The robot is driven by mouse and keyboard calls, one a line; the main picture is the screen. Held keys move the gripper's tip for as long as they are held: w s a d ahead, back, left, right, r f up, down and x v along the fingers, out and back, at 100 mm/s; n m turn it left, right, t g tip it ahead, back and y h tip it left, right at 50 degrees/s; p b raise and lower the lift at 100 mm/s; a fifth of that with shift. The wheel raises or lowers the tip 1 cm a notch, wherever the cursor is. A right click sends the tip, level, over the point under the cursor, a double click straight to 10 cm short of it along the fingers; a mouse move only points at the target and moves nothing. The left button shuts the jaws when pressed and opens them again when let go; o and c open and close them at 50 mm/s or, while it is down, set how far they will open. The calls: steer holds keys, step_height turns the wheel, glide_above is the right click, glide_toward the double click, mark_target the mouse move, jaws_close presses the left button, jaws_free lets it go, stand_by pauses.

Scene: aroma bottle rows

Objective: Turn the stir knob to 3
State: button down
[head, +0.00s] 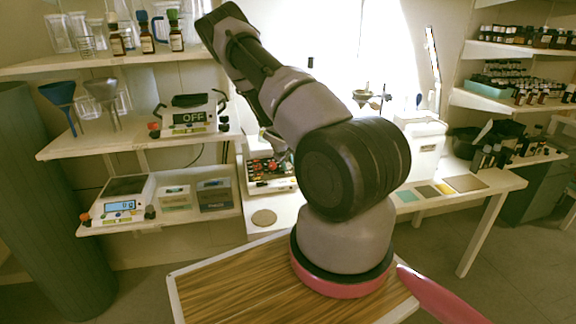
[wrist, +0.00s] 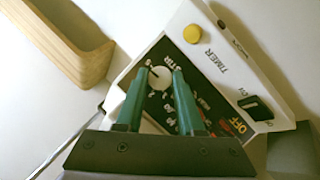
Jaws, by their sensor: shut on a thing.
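In the wrist view, the stir knob (wrist: 160,80) is a small round pale knob on a dark panel, beside the printed word STIR. My gripper (wrist: 159,73) has two green fingers, one on each side of the knob, and is shut on it. The scale marks around the knob are partly hidden by the fingers, and I cannot tell which number it points to. The panel belongs to a white device (wrist: 228,52) with a TIMER label. In the head view the device (head: 270,186) stands beyond my arm, which partly hides it; the fingertips are not clear there.
In the wrist view, a yellow button (wrist: 192,34) and a black switch (wrist: 255,108) are on the device, and a wooden box (wrist: 95,55) is close by. In the head view, a scale (head: 122,205) and two small boxes stand left of it; a round cork mat (head: 264,217) lies in front.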

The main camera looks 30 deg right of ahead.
steer(key=n+h, duration=0.1)
steer(key=n, duration=0.2)
steer(key=n+t+h, duration=0.1)
steer(key=n, duration=0.1)
steer(key=shift+s+a+f+n, duration=0.1)
steer(key=shift+a+f+n, duration=0.1)
steer(key=shift+n, duration=0.2)
steer(key=n+t, duration=0.1)
steer(key=n, duration=0.2)
steer(key=n+t+h, duration=0.1)
steer(key=n, duration=0.1)
steer(key=shift+n+t+h, duration=0.3)
steer(key=shift+n, duration=0.1)
steer(key=shift+s, duration=0.1)
steer(key=c, duration=0.5)
jaws_free()
steer(key=v, duration=1)
steer(key=shift+s+a+r, duration=0.1)
steer(key=shift+s+a, duration=0.1)
steer(key=shift+s, duration=0.1)
